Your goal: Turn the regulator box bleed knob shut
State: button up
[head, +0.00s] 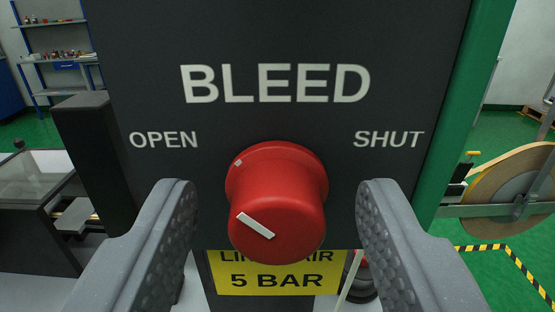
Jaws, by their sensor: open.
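The red bleed knob (285,205) sticks out from the dark regulator box (275,45), below the white word BLEED. The word OPEN is at its upper left and SHUT at its upper right. The white line on the knob's face points up and left, toward OPEN. A small white mark shows on the knob's rim, also on the OPEN side. My gripper (276,210) is open, with one grey finger on each side of the knob. A gap shows between each finger and the knob, and nothing is held.
A yellow label (275,281) reading 5 BAR is below the knob, partly hidden by it. A green post (478,90) borders the box on the right. A large tape roll (510,185) stands beyond at right. Shelves (62,55) and a glass-topped unit (35,175) are at left.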

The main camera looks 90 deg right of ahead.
jog(key=shift+d, duration=0.3)
jog(key=c, duration=0.9)
jog(key=shift+w+a+f, duration=0.15)
jog(key=shift+a, duration=0.45)
jog(key=shift+c, duration=0.5)
jog(key=shift+o, duration=0.2)
jog(key=shift+s+d+r, duration=0.15)
jog(key=shift+s+r, duration=0.05)
jog(key=shift+d, duration=0.4)
